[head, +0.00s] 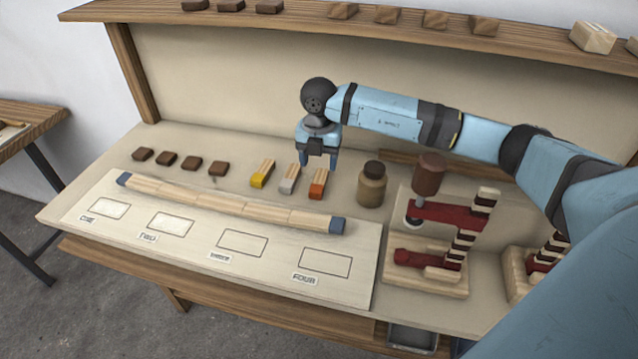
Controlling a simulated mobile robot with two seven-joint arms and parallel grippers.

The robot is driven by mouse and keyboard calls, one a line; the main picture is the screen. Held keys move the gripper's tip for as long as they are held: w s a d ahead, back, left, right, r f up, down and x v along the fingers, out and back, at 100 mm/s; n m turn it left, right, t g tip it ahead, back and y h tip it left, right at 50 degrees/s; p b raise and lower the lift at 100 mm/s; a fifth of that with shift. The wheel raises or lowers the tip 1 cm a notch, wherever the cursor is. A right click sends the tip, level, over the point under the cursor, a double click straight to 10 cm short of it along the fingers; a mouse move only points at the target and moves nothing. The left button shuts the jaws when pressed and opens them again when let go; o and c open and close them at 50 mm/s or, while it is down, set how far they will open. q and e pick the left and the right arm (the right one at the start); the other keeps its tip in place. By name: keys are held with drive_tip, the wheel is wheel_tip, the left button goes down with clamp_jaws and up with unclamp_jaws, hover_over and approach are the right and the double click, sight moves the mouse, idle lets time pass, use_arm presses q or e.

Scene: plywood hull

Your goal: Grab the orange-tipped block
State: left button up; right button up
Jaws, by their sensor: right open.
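The orange-tipped block (317,189) lies on the bench, the rightmost of three light wooden blocks with coloured ends. My right gripper (318,164) is above the far end of this block, pointing down, with its fingers apart and nothing seen between them. I cannot tell how high it is above the block. The yellow-tipped block (263,173) and the grey-tipped block (289,179) lie to the left of the orange-tipped one, with small gaps between them. My left gripper is not in view.
A brown jar (372,187) stands just right of the orange-tipped block. A long wooden bar with blue ends (230,204) lies in front, on a board (200,257) with marked rectangles. Several dark brown blocks (167,159) lie left. A red clamp-like fixture (440,215) stands right.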

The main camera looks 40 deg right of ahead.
sight(319, 180)
drive_tip(key=shift+f, duration=3.1)
drive_tip(key=c, duration=1)
